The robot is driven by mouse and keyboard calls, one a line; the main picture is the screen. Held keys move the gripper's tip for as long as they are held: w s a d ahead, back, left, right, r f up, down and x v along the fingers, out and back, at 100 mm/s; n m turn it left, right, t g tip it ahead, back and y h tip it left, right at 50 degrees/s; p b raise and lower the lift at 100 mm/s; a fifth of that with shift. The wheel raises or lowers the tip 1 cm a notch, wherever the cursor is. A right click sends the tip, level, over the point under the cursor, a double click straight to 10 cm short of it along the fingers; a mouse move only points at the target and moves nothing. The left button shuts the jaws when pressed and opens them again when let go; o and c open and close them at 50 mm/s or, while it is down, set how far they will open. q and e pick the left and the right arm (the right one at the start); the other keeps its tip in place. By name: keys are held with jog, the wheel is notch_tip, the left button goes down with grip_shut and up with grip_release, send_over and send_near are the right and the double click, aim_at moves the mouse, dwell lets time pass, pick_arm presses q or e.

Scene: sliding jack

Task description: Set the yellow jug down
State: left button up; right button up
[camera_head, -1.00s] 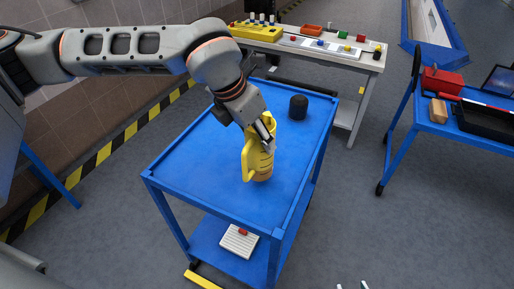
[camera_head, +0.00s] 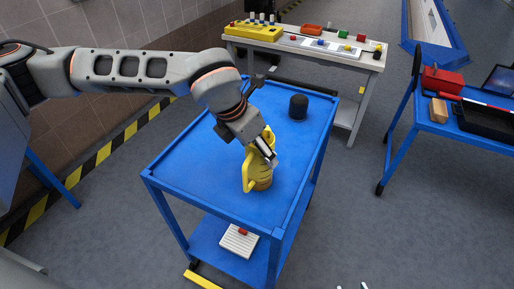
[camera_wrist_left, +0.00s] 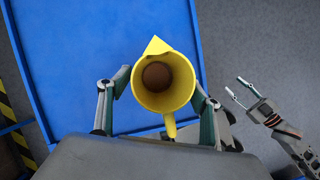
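The yellow jug (camera_head: 261,178) is upright over the blue cart's top (camera_head: 210,180), near its middle. Its handle faces left in the head view. My left gripper (camera_head: 268,158) is shut on the jug, with one finger on each side of its body. In the left wrist view I look down into the jug (camera_wrist_left: 163,82), between the two fingers. I cannot tell for sure whether its base touches the cart top. My right gripper (camera_wrist_left: 235,88) is open and empty off to the right; only its fingertips show at the bottom of the head view.
A black cylinder (camera_head: 298,107) stands at the cart's far right corner. The rest of the cart top is clear. A white bench (camera_head: 345,66) with coloured parts is behind. A blue table (camera_head: 428,128) with a red box (camera_head: 442,80) is at the right.

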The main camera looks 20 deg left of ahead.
pick_arm(q)
jog(key=v, duration=1.2)
jog(key=shift+r, duration=0.15)
jog(key=shift+s, duration=0.2)
